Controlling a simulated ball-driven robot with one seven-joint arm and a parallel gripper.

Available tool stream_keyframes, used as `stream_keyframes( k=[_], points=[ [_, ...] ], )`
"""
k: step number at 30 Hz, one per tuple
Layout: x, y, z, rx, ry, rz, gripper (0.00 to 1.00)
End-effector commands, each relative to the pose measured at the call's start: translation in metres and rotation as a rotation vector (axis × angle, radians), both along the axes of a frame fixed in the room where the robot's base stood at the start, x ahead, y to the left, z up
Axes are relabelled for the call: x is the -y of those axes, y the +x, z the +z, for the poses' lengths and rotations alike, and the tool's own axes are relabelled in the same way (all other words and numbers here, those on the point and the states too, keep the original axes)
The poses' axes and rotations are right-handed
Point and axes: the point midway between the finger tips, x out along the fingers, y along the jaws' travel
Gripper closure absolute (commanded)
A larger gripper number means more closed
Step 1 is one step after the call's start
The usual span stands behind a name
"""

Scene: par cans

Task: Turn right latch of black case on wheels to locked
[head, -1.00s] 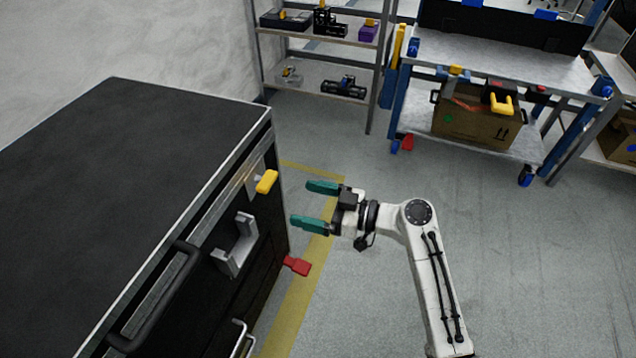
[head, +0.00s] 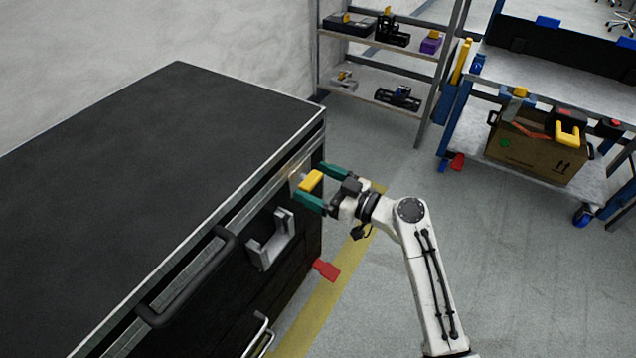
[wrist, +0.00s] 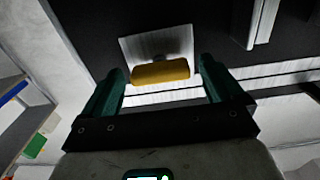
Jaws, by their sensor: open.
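The black case (head: 170,130) stands at the left in the head view, with metal edging. Its yellow latch handle (head: 311,181) sticks out from a metal plate near the far right end of the front. The latch (wrist: 160,72) also shows in the wrist view, lying crosswise in front of its pale plate (wrist: 150,47). My gripper (head: 315,186) is open with teal fingers, one on each side of the yellow latch. In the wrist view the latch lies between the fingertips (wrist: 160,78), with small gaps; I see no clear contact.
A grey bracket (head: 270,242) and a black handle (head: 190,280) are on the case front, left of the latch. A red tab (head: 326,270) sticks out low. Shelving (head: 385,100) and a blue cart with a cardboard box (head: 535,150) stand behind.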

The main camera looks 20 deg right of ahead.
Motion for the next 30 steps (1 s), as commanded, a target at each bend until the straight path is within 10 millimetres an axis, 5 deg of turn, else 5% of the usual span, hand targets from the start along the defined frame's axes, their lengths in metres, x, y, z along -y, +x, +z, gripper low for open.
stream_keyframes(
  k=[8,25,30],
  points=[
    [-0.0008,0.0010,-0.0001,-0.001,-0.001,0.000,0.06],
    [-0.0006,0.0008,0.0002,0.000,0.000,0.000,0.61],
    [-0.0006,0.0009,0.0002,-0.004,0.005,0.000,0.62]
  ],
)
